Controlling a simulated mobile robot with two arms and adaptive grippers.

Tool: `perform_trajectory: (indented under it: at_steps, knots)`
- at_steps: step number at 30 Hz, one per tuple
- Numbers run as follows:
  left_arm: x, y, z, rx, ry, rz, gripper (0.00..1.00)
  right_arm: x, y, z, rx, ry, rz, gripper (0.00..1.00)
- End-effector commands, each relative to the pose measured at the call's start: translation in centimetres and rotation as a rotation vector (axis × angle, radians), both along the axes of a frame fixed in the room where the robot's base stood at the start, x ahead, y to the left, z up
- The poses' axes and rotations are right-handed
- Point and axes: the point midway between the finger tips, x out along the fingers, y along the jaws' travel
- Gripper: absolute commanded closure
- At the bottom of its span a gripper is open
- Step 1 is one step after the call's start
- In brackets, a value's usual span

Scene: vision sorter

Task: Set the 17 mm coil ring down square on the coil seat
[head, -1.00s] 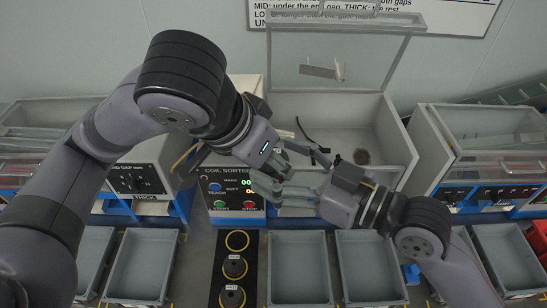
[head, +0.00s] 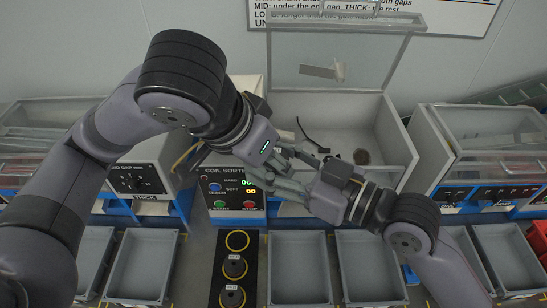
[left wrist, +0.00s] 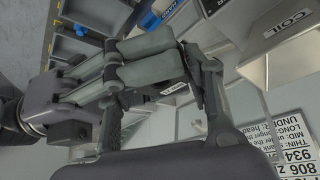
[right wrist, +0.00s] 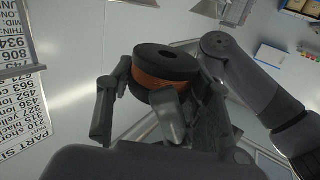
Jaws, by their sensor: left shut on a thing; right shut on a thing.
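A black-flanged ring with a copper-orange winding (right wrist: 155,80) shows between the fingers of my right gripper (right wrist: 165,95) in the right wrist view. My left gripper (head: 280,164) and right gripper (head: 290,178) meet in front of the coil sorter in the head view, their fingers overlapping and hiding the ring. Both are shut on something. In the left wrist view a small white label (left wrist: 172,88) shows behind the fingers of my left gripper; what it sits on is mostly hidden. I cannot clearly make out the coil seat.
A black mat (head: 236,285) bears yellow circles and two labelled dark discs. Grey bins (head: 300,265) line the front.

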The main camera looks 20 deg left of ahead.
Motion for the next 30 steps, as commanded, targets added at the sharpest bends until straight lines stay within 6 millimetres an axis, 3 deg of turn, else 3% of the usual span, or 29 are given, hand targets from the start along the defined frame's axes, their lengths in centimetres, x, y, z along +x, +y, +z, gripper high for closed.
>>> perform_trajectory:
  at_steps: [11, 12, 22, 30]
  knots:
    - [-0.26, -0.09, -0.09, 0.001, 0.005, -0.009, 0.89, 0.57, -0.24, -0.1, -0.005, -0.004, -0.014, 0.88]
    - [-0.27, -0.09, -0.09, 0.001, 0.005, -0.009, 0.52, 0.6, -0.25, -0.01, -0.003, -0.006, -0.015, 0.89]
    - [-0.32, -0.12, -0.15, 0.003, 0.006, -0.012, 0.3, 0.56, -0.23, 0.03, -0.001, -0.006, -0.014, 0.9]
    - [-0.39, -0.17, -0.16, 0.003, 0.007, -0.015, 0.3, 0.56, -0.22, 0.13, 0.001, -0.005, -0.014, 0.9]
